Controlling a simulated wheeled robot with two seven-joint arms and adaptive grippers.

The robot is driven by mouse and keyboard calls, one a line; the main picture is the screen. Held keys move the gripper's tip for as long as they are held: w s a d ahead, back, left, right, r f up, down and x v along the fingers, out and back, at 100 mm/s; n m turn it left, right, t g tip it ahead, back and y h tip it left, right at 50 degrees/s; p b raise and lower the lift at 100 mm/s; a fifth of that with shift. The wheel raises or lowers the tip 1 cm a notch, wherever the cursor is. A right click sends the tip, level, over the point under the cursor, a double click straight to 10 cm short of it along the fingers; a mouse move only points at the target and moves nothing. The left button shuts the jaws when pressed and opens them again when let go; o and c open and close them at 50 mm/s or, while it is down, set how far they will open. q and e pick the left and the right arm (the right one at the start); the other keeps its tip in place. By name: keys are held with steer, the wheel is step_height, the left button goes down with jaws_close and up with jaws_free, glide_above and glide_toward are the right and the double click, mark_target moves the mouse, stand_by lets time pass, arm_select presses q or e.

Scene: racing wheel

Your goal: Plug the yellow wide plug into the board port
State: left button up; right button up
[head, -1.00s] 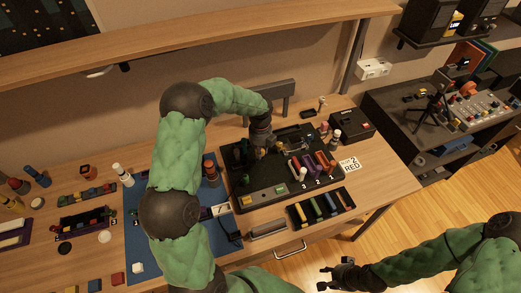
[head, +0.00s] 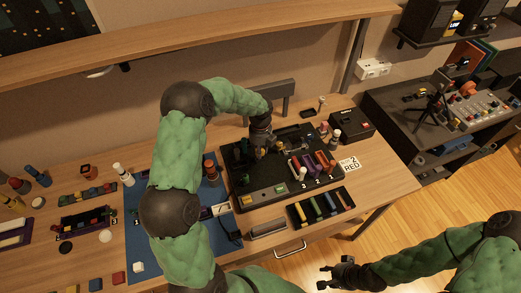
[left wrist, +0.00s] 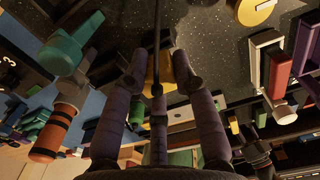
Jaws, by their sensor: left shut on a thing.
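My left gripper (head: 262,150) is low over the back middle of the black board (head: 250,188). In the left wrist view its fingers (left wrist: 158,82) are shut on the yellow plug (left wrist: 165,66), which shows as a small yellow patch between the fingertips. The speckled board surface (left wrist: 210,40) lies right behind the plug. The port is hidden by the fingers and plug, so I cannot tell whether the plug is in it. My right gripper (head: 336,275) is open and empty, out beyond the table's front edge.
Coloured upright parts (head: 310,164) stand on the board's right side. A dark tray of coloured bars (head: 322,207) lies in front. A black box (head: 352,125) stands behind right.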

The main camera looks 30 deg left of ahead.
arm_select(q)
steer(key=shift+p, duration=0.4)
stand_by(0.6)
steer(key=shift+f+b, duration=0.7)
steer(key=shift+f, duration=0.6)
steer(key=o, duration=1)
steer(key=shift+o, duration=0.2)
step_height(320, 180, up, 12)
stand_by(0.5)
